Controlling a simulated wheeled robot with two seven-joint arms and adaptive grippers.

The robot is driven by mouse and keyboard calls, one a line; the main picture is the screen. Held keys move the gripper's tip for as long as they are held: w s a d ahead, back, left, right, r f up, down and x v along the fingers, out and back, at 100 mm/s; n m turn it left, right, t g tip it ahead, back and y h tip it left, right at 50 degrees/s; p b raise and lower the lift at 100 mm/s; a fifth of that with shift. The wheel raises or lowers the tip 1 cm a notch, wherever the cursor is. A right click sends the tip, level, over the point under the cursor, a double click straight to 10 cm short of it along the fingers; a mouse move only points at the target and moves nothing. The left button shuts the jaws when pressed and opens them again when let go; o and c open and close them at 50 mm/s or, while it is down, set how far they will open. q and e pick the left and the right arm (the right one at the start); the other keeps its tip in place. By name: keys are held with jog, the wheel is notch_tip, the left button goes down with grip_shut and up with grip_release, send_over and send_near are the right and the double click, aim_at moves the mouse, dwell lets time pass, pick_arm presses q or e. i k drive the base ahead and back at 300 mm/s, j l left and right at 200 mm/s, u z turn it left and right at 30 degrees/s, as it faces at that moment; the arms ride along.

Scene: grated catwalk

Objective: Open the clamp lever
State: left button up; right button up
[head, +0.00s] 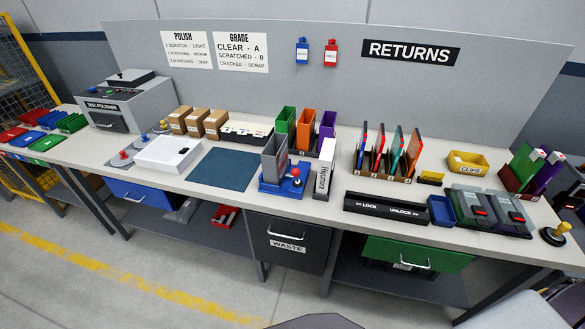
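A blue fixture (287,190) stands on the workbench right of the middle, just right of a dark blue mat. It has a short lever with a red ball knob (296,172) at its right side, which looks like the clamp lever. The knob stands up near the fixture's top face. A grey open-topped holder (274,158) rises from the fixture, behind and left of the knob. Whether the clamp is shut is too small to tell. Neither of my grippers shows in the head view.
A white upright box (324,168) stands close right of the fixture. A black lock/unlock bar (387,209) lies farther right, near the front edge. The blue mat (223,169) left of the fixture is bare. A grey waste drawer (290,240) is below.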

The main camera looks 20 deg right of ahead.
aim_at(295, 173)
jog(key=i+j+z, duration=0.15)
jog(key=j+z, duration=0.2)
jog(key=i+j+z, duration=0.1)
jog(key=j+z, duration=0.25)
jog(key=i+j+z, duration=0.1)
jog(key=j+z, duration=0.25)
